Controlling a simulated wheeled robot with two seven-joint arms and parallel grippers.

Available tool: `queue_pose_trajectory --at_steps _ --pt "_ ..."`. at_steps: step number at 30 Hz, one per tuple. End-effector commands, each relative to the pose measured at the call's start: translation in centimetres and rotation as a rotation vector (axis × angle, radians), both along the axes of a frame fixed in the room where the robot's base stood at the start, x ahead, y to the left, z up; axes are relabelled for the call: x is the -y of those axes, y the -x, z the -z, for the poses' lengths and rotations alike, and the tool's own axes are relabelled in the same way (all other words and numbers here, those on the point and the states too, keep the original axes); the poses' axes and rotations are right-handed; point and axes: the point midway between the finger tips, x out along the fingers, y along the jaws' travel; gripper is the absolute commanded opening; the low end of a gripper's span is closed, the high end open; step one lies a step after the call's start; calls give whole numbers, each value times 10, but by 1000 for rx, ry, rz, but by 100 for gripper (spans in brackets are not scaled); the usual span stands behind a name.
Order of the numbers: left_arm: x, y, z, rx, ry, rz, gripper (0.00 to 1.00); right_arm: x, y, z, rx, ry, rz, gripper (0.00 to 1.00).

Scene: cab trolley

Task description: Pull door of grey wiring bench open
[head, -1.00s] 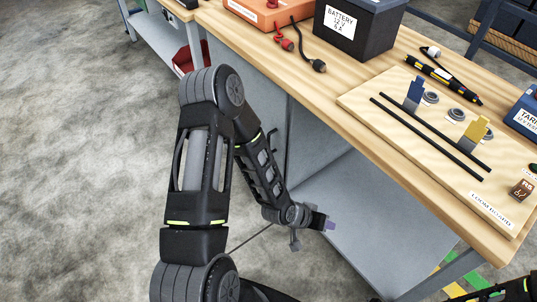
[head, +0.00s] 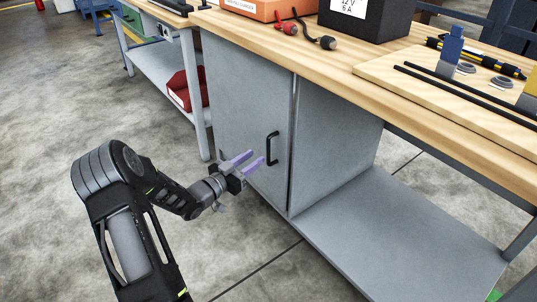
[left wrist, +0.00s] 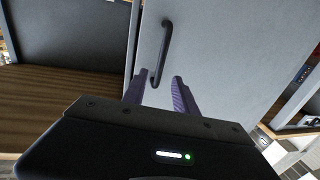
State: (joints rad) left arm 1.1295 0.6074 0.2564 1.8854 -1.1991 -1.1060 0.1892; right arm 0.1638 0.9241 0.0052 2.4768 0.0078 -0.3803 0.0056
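The grey wiring bench has a grey cabinet door (head: 243,120) under its wooden top, and the door looks shut. A black bar handle (head: 272,148) stands upright near the door's right edge. My left gripper (head: 250,162) is open, its purple fingers pointing at the door just left of and slightly below the handle. In the left wrist view the handle (left wrist: 161,55) appears ahead of and between the fingertips (left wrist: 157,82). The fingers do not grip it; whether they touch the door I cannot tell. My right gripper is in neither current view.
The wooden benchtop (head: 340,58) carries a black battery box (head: 365,18), a clip lead and a board with rods. A lower grey shelf (head: 400,235) lies right of the cabinet. A red bin (head: 187,90) sits on a neighbouring bench. Floor before the door is clear.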

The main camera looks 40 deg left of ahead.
Motion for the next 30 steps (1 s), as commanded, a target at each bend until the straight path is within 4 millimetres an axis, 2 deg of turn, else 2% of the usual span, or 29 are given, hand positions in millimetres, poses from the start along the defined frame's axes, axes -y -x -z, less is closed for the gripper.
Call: queue_pose_trajectory --at_steps 8,11,22,30 --pt "1 -5 1 -1 1 1 34 0 0 2 0 0 0 34" --pt "2 -14 2 -1 1 1 34 0 0 5 1 0 0 34" --pt "8 -68 3 -1 1 1 34 -1 -3 24 8 1 4 34" --pt "8 -78 1 -2 3 -1 34 -1 -4 25 11 2 5 34"
